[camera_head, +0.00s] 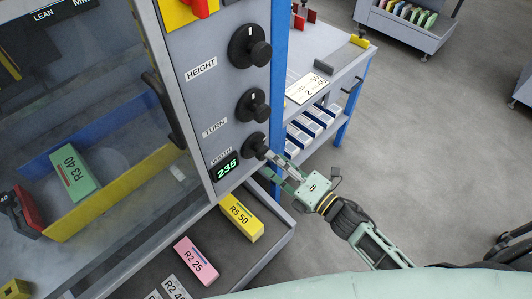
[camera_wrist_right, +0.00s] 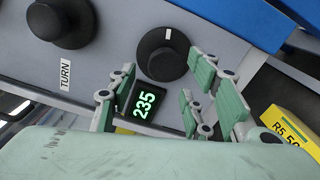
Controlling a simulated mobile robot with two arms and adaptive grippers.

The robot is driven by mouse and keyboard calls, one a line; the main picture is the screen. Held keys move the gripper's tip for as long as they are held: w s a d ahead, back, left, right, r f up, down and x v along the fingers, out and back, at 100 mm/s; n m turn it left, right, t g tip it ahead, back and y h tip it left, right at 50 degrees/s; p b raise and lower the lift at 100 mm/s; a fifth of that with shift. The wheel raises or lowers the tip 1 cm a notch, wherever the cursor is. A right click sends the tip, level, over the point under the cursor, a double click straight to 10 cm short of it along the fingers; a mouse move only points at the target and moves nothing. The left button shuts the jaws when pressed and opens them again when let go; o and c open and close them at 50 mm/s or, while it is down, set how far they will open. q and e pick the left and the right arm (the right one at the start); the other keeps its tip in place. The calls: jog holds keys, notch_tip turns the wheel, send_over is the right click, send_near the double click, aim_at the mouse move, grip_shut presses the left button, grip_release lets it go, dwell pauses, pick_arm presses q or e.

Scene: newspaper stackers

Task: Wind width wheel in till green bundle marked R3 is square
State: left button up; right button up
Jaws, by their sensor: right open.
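The green bundle marked R3 40 (camera_head: 75,172) lies behind the clear panel, between a blue wall (camera_head: 112,128) and a yellow wall (camera_head: 120,186). It sits askew to both walls. The black width wheel (camera_head: 255,146) is the lowest of three knobs on the grey panel, beside a display reading 235 (camera_head: 226,166). In the wrist view the wheel (camera_wrist_right: 163,54) has a white mark, and the display is below it. My right gripper (camera_head: 273,167) is open at the wheel, its fingers pointing towards it; contact is unclear. My left gripper is out of view.
The turn knob (camera_head: 252,105) and height knob (camera_head: 249,53) are above the wheel. A yellow bundle R5 50 (camera_head: 241,219) and a pink bundle R2 25 (camera_head: 196,260) lie on the shelf below. A blue post (camera_head: 279,70) stands right of the panel.

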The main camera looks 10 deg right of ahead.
aim_at(259, 150)
jog(key=x, duration=0.4)
jog(key=shift+w, duration=0.1)
jog(key=shift+a, duration=0.1)
jog(key=c, duration=1.1)
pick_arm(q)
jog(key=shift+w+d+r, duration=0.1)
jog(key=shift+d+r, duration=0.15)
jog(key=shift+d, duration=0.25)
pick_arm(e)
jog(key=shift+o, duration=0.2)
